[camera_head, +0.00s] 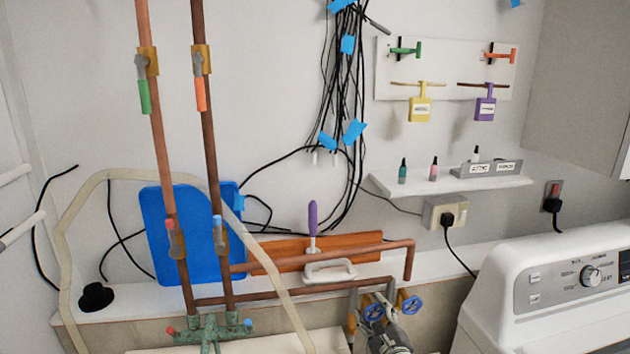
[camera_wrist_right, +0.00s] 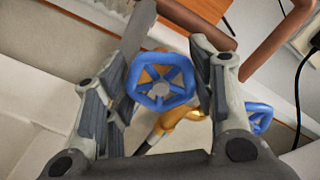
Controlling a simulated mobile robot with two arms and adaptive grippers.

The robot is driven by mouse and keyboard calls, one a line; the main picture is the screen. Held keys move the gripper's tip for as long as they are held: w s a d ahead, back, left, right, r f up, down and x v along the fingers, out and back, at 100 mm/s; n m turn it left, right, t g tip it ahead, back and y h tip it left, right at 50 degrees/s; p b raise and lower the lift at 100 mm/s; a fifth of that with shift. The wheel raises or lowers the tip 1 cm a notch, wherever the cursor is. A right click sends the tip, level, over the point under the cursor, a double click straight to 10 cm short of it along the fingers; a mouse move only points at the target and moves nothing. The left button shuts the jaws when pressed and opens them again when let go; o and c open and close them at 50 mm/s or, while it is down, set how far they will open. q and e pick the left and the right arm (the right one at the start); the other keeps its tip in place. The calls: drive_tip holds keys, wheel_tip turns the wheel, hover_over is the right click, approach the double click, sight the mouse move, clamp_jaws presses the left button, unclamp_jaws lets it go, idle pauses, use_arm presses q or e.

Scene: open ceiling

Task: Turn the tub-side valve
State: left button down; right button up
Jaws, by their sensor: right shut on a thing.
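Two blue valve wheels sit low at the right end of the copper pipes. The left blue wheel (camera_head: 374,312) is at my right gripper (camera_head: 381,326); the right blue wheel (camera_head: 411,304) stands apart, just beside it. In the right wrist view the left wheel (camera_wrist_right: 161,82) lies between the two fingers of my right gripper (camera_wrist_right: 172,50), which is shut on it. A brass valve body (camera_wrist_right: 180,120) shows behind it. The other blue wheel (camera_wrist_right: 258,117) is partly hidden behind the right finger. My left gripper is in neither view.
Copper pipes (camera_head: 330,255) run above the wheels, in front of a wooden board (camera_head: 370,243). A white washing machine (camera_head: 555,285) stands close on the right. A pale hose (camera_head: 270,255) loops across the left. Green fittings (camera_head: 212,330) sit low at left.

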drive_tip(key=shift+n, duration=0.3)
drive_tip(key=shift+n+p, duration=0.7)
drive_tip(key=shift+n, duration=1)
drive_tip(key=o, duration=1.2)
drive_tip(key=shift+s, duration=0.1)
drive_tip(key=s+d, duration=0.2)
drive_tip(key=s, duration=0.9)
drive_tip(key=shift+s+d, duration=0.15)
drive_tip(key=shift+s, duration=0.15)
